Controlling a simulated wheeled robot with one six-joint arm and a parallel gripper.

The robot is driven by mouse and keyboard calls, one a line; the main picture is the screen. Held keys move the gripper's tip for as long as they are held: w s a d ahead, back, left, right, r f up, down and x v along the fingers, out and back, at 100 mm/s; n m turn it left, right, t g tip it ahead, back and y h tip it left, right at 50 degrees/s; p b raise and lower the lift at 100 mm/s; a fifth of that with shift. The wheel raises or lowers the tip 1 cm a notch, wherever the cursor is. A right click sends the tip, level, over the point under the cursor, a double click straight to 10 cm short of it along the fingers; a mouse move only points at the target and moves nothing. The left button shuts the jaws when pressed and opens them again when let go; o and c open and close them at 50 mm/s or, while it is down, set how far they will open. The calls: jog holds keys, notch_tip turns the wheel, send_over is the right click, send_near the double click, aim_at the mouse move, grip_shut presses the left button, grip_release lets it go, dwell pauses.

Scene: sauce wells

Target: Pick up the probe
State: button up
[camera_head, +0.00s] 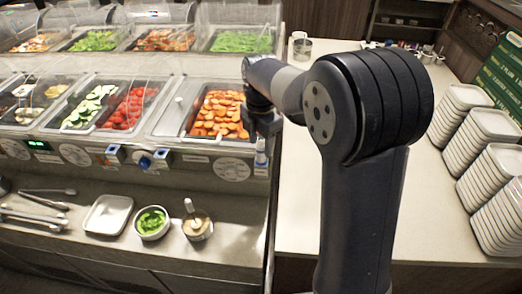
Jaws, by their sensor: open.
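My gripper (264,126) is at the end of my arm, pointing down at the right end of the food counter's front panel. It is open. Just below it is a small upright white and blue piece (261,154) at the panel. This may be the probe, but it is too small to be sure, and I cannot tell whether the gripper touches it. Further left on the panel are a round blue-and-white piece (145,162) and two small blue-edged fittings beside it. My arm covers part of the right side.
The food counter holds trays of carrots (218,114), tomatoes (129,108) and cucumber. The lower shelf has tongs (35,218), a white tray (108,214), a bowl of greens (152,222) and a round pot (197,227). Stacked white dishes (462,112) stand at right. The light worktop (290,190) is largely clear.

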aim_at(261, 158)
jog(key=shift+d+f, duration=0.1)
jog(key=shift+f, duration=1.3)
jog(key=shift+c, duration=0.4)
jog(key=c, duration=1)
